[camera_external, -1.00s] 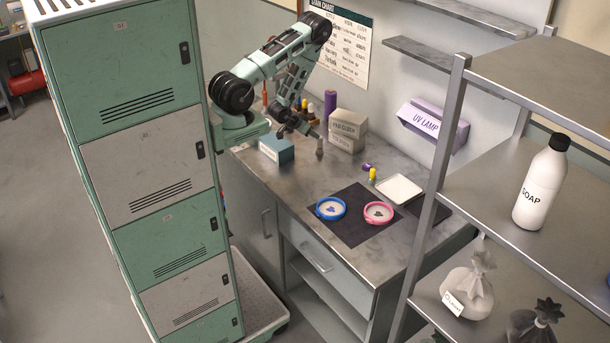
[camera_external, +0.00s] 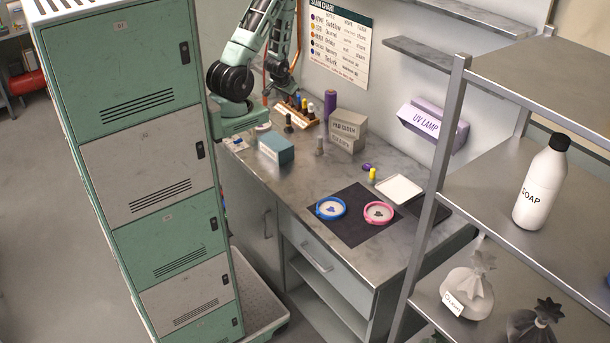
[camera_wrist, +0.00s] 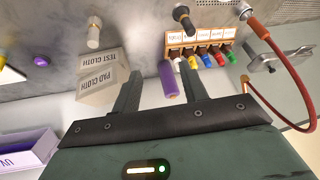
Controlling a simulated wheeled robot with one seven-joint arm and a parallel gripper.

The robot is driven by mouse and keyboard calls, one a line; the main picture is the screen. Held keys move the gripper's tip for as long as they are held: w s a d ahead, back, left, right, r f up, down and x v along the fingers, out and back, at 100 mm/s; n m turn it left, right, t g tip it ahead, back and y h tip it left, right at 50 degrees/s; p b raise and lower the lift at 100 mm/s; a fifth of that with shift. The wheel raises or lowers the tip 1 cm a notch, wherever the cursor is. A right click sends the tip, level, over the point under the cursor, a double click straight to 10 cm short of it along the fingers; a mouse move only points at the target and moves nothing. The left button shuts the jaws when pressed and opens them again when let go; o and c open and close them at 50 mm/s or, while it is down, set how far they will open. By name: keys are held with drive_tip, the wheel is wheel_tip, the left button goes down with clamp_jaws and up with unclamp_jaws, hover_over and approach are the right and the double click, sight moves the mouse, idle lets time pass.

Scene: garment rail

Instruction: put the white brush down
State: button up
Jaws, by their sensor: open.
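The white brush (camera_external: 319,146), a small pale cylinder, stands upright on the grey worktop to the left of the cloth boxes, with nothing holding it. It also shows in the wrist view (camera_wrist: 93,32), at the upper left. My gripper's two fingers (camera_wrist: 152,92) are apart with nothing held between them; in the wrist view the brush is well clear, beyond and to the left of them. In the external view my gripper is above the back left of the worktop, and its fingertips are hard to make out.
A dark brush (camera_external: 288,124) stands left of the white one, near a teal box (camera_external: 276,148). Cloth boxes (camera_external: 347,126), a purple spool (camera_external: 330,102) and a bottle rack (camera_wrist: 202,52) are behind. A dark mat (camera_external: 350,232) carries blue and pink rings.

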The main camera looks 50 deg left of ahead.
drive_tip(key=s+a+r+n+g, duration=0.2)
drive_tip(key=s+a+r, duration=0.2)
drive_tip(key=r, duration=0.5)
drive_tip(key=s, duration=0.2)
drive_tip(key=shift+s+r+n+g, duration=0.25)
drive_tip(key=shift+s+n+g, duration=0.05)
drive_tip(key=shift+n+g, duration=0.1)
drive_tip(key=shift+o, duration=0.6)
drive_tip(key=s+d+r+n+g+h, duration=0.1)
drive_tip(key=s+r+n+g+h, duration=0.1)
drive_tip(key=s+r, duration=0.6)
drive_tip(key=shift+s+d+r, duration=0.2)
drive_tip(key=shift+s+d, duration=0.15)
drive_tip(key=shift+s, duration=0.7)
drive_tip(key=shift+w+f, duration=0.1)
